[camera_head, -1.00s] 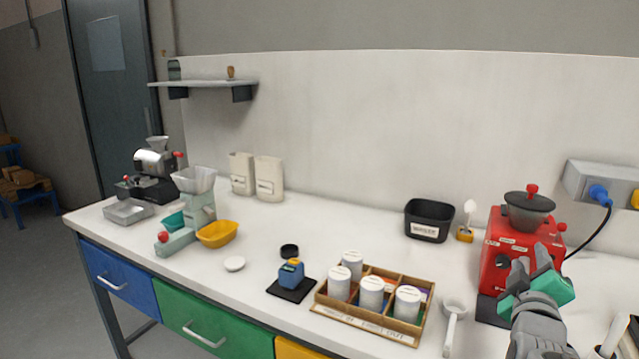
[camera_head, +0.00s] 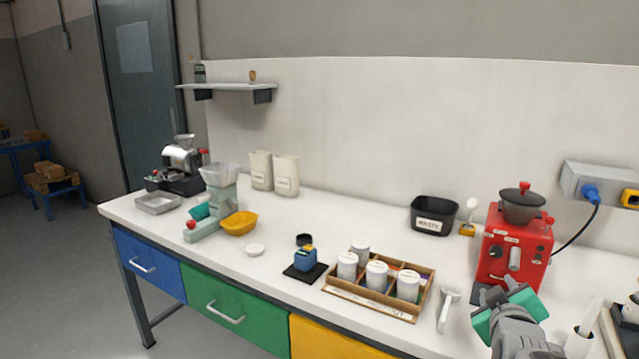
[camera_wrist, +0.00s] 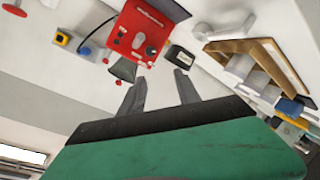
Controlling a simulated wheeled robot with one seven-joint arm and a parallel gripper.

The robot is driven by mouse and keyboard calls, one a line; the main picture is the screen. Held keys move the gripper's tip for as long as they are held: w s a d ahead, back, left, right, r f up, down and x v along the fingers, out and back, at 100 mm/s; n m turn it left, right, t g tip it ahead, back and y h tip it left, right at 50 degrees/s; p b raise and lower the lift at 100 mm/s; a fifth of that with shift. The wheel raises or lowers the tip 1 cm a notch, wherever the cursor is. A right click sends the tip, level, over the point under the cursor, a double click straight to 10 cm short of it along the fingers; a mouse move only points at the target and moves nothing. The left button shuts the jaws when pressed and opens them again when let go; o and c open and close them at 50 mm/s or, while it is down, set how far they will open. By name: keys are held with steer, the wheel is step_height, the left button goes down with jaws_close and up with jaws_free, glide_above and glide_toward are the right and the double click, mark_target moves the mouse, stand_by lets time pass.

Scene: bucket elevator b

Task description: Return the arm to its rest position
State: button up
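My gripper (camera_head: 497,290) is at the lower right of the head view, with its teal body in front of the base of the red machine (camera_head: 515,252). In the wrist view, two grey fingers (camera_wrist: 160,78) stand apart with nothing between them. The red machine (camera_wrist: 140,32) shows beyond the fingers there, upside down. I cannot tell whether the fingers touch the machine; they look clear of it. My forearm runs out of the bottom edge of the head view.
The white bench holds a wooden box of white jars (camera_head: 380,309), a white scoop (camera_head: 448,305), a black waste bin (camera_head: 433,216) and a yellow tray (camera_head: 239,223). A socket box (camera_head: 600,186) with a blue plug hangs at right.

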steer(key=s+a+f+m+g+y+p, duration=0.1)
steer(key=s+a+f+g+y+p, duration=0.1)
steer(key=a, duration=0.6)
steer(key=s+a+f+m+g+y+p, duration=0.1)
steer(key=s+a+f+g+y+p, duration=0.1)
steer(key=s+a+f+g, duration=0.2)
steer(key=s+a+f+m+g+y+p, duration=0.1)
steer(key=s+a+f+g+y+p, duration=0.1)
steer(key=s+a, duration=0.5)
steer(key=a+f+g, duration=0.1)
steer(key=a+g, duration=0.1)
steer(key=a, duration=0.2)
steer(key=shift+a+y, duration=0.35)
steer(key=shift+y, duration=0.05)
steer(key=shift+s, duration=0.1)
